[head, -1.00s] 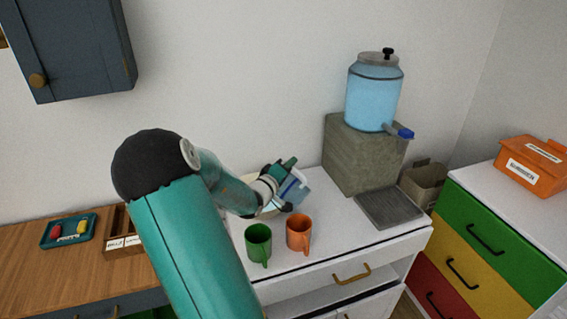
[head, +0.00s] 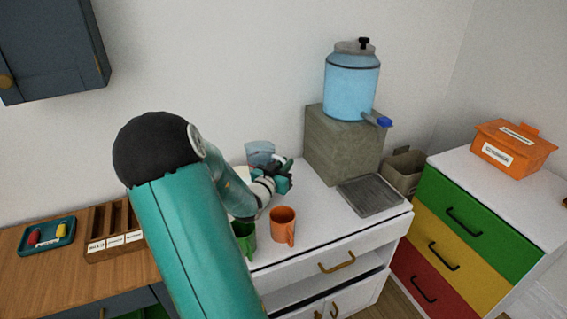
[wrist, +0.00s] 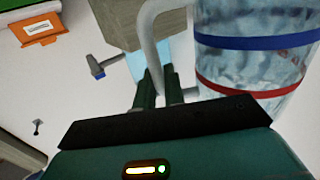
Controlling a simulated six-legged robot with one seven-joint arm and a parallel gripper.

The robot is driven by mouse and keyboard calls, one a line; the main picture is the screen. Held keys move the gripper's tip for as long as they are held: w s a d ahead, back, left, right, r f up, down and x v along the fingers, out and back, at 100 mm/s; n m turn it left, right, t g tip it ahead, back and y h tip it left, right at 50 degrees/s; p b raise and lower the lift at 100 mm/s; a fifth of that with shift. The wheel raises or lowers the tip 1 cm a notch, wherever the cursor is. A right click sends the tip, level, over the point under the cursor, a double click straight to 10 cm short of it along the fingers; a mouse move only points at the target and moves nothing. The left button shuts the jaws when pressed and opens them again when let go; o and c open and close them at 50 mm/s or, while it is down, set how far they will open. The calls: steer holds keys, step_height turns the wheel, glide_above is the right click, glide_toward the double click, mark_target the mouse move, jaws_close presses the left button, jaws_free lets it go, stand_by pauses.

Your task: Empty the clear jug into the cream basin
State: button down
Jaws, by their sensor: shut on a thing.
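The clear jug (wrist: 255,60) has a blue band and a red band. In the wrist view, the fingers of my gripper (wrist: 160,92) are shut on its pale handle (wrist: 150,35). In the head view, the jug (head: 259,152) shows behind my gripper (head: 282,178), roughly upright, above the back of the white counter. My arm and gripper hide its lower part. I cannot tell how much liquid is in it. The cream basin is not clearly visible in the head view; my arm covers that area.
An orange mug (head: 283,226) and a green mug (head: 244,240) stand in front of my gripper. A drinks dispenser (head: 351,88) stands on a stone block (head: 340,145) to the right, with a grey drip tray (head: 370,196) before it. The counter between mugs and tray is clear.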

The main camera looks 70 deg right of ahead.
steer(key=shift+m, duration=0.3)
steer(key=shift+r, duration=2)
